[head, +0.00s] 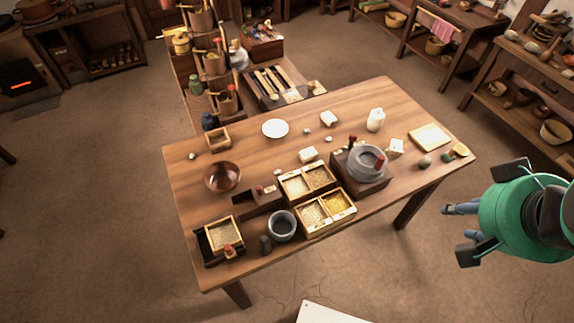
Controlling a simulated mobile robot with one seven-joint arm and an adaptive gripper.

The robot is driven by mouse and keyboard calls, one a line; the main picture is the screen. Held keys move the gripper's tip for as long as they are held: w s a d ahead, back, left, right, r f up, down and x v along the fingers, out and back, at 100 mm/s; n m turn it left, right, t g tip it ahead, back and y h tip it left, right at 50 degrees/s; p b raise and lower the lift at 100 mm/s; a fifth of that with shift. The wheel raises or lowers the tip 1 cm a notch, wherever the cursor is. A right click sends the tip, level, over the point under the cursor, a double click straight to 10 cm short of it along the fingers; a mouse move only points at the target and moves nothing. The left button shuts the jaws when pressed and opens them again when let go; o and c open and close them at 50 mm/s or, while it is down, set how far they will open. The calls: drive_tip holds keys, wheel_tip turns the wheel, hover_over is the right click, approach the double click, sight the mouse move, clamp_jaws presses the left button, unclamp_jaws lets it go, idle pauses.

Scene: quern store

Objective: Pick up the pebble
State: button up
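A small grey rounded stone (425,162), which looks like a pebble, lies near the right end of the wooden table (340,112). Other small pale lumps lie on the table: one at the left (192,156), one near the back middle (307,131) and one near the centre (277,171). I cannot tell for sure which is the pebble. My gripper (463,224) is at the right, beyond the table's right edge and apart from the grey stone. Its fingers are spread, with nothing seen between them.
A stone quern (368,161) on a dark base stands left of the grey stone. A pale board (430,137) lies behind it, and a small green-and-yellow item (458,151) is to its right. Grain boxes (325,208), a mortar (282,226) and a copper bowl (222,177) fill the front and left.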

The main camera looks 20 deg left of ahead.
drive_tip(key=shift+w, duration=0.1)
drive_tip(key=w+a+r+n+g+p, duration=0.1)
drive_tip(key=w+a+n, duration=0.3)
drive_tip(key=w, duration=0.3)
drive_tip(key=w+a+n+g+p, duration=0.1)
drive_tip(key=w+a+n+p, duration=0.1)
drive_tip(key=w+a+n, duration=0.4)
drive_tip(key=n+g+p, duration=0.4)
drive_tip(key=n+p, duration=0.2)
drive_tip(key=n, duration=1.1)
hover_over(278, 170)
wheel_tip(278, 170, down, 29)
drive_tip(key=shift+s, duration=0.1)
drive_tip(key=shift+f+b, duration=0.9)
drive_tip(key=shift+f, duration=3.3)
